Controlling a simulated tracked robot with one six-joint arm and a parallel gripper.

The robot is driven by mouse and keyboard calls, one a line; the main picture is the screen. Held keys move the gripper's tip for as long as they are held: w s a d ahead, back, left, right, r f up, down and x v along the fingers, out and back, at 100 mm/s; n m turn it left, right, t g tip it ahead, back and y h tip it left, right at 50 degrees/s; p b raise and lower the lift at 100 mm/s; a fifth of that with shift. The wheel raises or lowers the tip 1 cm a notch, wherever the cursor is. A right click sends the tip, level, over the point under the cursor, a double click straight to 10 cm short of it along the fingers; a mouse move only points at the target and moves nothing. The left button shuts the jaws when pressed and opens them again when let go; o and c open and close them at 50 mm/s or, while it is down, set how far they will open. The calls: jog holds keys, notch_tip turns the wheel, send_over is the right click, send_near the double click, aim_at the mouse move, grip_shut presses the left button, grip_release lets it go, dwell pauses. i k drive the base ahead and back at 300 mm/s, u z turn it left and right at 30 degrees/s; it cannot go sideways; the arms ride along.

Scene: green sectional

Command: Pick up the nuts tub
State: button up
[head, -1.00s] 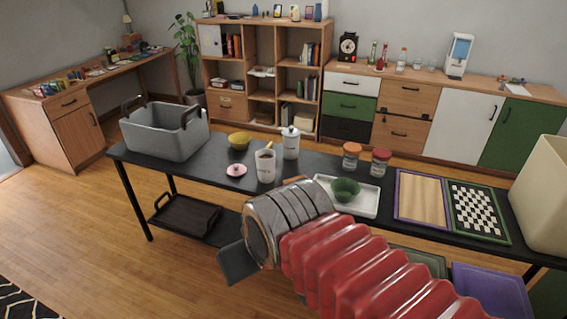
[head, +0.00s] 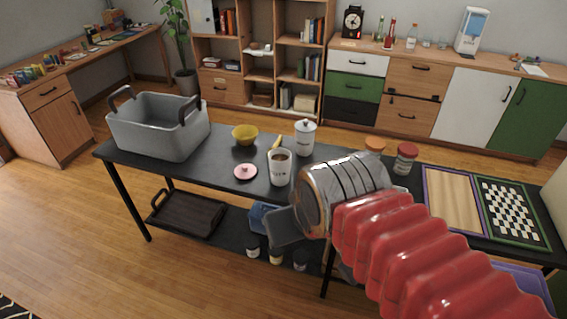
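A white open tub (head: 280,169) with brown contents stands near the middle of the black table (head: 222,150). A pink lid (head: 245,172) lies to its left. A lidded white canister (head: 305,138) stands behind it to the right. Both white containers carry dark lettering too small to read, so I cannot tell for sure which is the nuts tub. My gripper (head: 286,226) is at the table's front edge, in front of the open tub and lower in the picture. One grey finger shows; the rest is hidden behind my arm, so its opening cannot be seen.
A yellow bowl (head: 245,134) is behind the pink lid, and a grey bin (head: 152,132) stands at the table's left end. Jars with orange (head: 375,145) and red (head: 405,158) lids are to the right, partly behind my arm. A dark tray (head: 187,213) and small containers sit on the lower shelf.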

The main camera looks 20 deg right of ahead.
aim_at(279, 158)
jog(key=u, duration=0.35)
jog(key=i, duration=0.85)
jog(key=u, duration=0.6)
